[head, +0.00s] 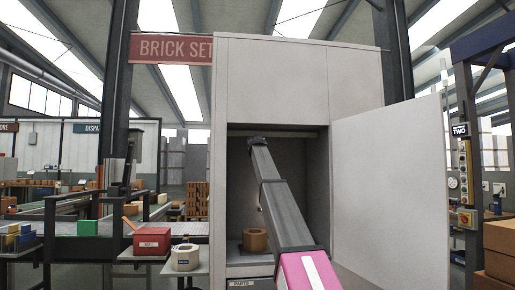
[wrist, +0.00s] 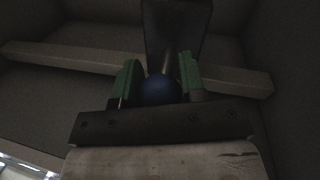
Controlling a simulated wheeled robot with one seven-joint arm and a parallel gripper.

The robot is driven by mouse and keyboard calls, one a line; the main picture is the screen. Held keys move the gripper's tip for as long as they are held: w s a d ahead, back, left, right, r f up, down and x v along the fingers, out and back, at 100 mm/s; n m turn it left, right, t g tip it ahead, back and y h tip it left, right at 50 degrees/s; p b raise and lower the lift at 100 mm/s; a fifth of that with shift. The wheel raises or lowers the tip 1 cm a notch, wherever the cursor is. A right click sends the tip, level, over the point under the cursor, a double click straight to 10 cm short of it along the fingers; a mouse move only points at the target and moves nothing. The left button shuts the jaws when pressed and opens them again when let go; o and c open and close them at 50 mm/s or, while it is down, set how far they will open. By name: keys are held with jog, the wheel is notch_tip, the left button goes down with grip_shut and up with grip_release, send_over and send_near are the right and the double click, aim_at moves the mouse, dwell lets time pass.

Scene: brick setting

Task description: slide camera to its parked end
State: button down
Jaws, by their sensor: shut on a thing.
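In the wrist view, the two green fingers of my gripper (wrist: 158,78) stand either side of a round dark blue knob (wrist: 161,91) and are shut on it. A dark box-shaped body (wrist: 178,28), seemingly the camera, is just beyond the knob. A pale beam (wrist: 60,57) runs across behind it, seemingly its rail. Which end is the parked end cannot be told. In the head view, my arm reaches into the upper part of an open grey cabinet (head: 270,65); the camera and my fingers cannot be made out there.
The cabinet door (head: 390,190) stands open to the right. A brown block (head: 255,240) sits on the cabinet floor, below my arm. A red box (head: 152,241) and a cream container (head: 185,257) stand outside at left. Cardboard boxes (head: 498,240) are stacked at far right.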

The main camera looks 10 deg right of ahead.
jog(key=d, duration=2.4)
jog(key=shift+d, duration=0.2)
jog(key=c, duration=0.8)
grip_release()
jog(key=shift+d, duration=0.2)
jog(key=shift+o, duration=0.4)
jog(key=shift+a, duration=0.15)
jog(key=s+a, duration=0.2)
jog(key=s, duration=0.8)
jog(key=shift+s, duration=0.3)
